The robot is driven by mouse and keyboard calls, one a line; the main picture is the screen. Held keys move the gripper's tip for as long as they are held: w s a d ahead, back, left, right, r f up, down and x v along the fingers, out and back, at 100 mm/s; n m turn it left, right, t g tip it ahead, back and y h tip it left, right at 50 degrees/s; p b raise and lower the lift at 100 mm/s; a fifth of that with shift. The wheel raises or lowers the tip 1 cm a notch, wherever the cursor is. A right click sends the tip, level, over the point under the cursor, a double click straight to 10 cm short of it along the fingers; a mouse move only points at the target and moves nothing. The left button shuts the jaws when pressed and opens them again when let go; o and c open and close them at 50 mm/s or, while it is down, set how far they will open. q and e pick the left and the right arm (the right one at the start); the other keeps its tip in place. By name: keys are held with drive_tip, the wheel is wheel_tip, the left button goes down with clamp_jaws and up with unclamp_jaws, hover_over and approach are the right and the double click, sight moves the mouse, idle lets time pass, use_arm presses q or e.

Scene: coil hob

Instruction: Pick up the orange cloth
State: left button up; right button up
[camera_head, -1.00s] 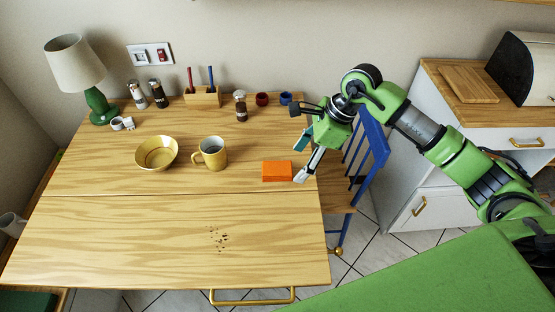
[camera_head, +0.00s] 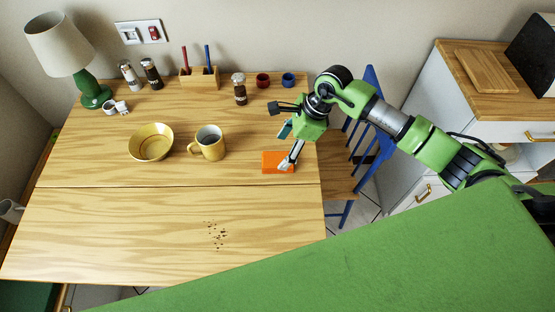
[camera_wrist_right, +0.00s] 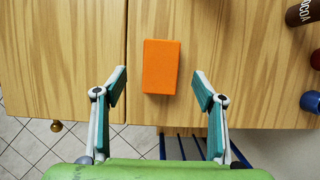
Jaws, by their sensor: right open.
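The orange cloth (camera_head: 274,161) is a small folded block lying flat on the wooden table near its right edge. In the right wrist view the cloth (camera_wrist_right: 161,66) lies ahead of the fingers, centred between their lines. My right gripper (camera_head: 287,148) hangs at the cloth's right side, and one finger overlaps the cloth's right part in the head view. In the wrist view the right gripper (camera_wrist_right: 159,88) is open and empty, with its teal-padded fingers wide apart. Contact with the cloth cannot be told. My left gripper is not in view.
A yellow mug (camera_head: 209,143) and a yellow bowl (camera_head: 151,143) stand left of the cloth. A brown jar (camera_head: 240,89), a red cup (camera_head: 263,80) and a blue cup (camera_head: 288,79) stand behind. A blue chair (camera_head: 369,130) is at the right. Dark crumbs (camera_head: 216,236) lie on the clear front area.

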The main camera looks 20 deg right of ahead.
sight(279, 160)
drive_tip(key=p+x, duration=0.1)
drive_tip(key=x, duration=0.3)
drive_tip(key=shift+d+f+p, duration=0.2)
drive_tip(key=shift+p, duration=0.2)
drive_tip(key=shift+a+f, duration=0.15)
drive_tip(key=shift+f, duration=0.4)
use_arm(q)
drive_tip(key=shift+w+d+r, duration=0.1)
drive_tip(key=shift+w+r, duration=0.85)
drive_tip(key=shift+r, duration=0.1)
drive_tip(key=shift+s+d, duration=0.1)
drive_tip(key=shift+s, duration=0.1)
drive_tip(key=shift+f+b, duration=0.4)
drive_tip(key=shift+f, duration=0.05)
use_arm(e)
drive_tip(key=shift+f, duration=0.2)
drive_tip(key=c, duration=1.2)
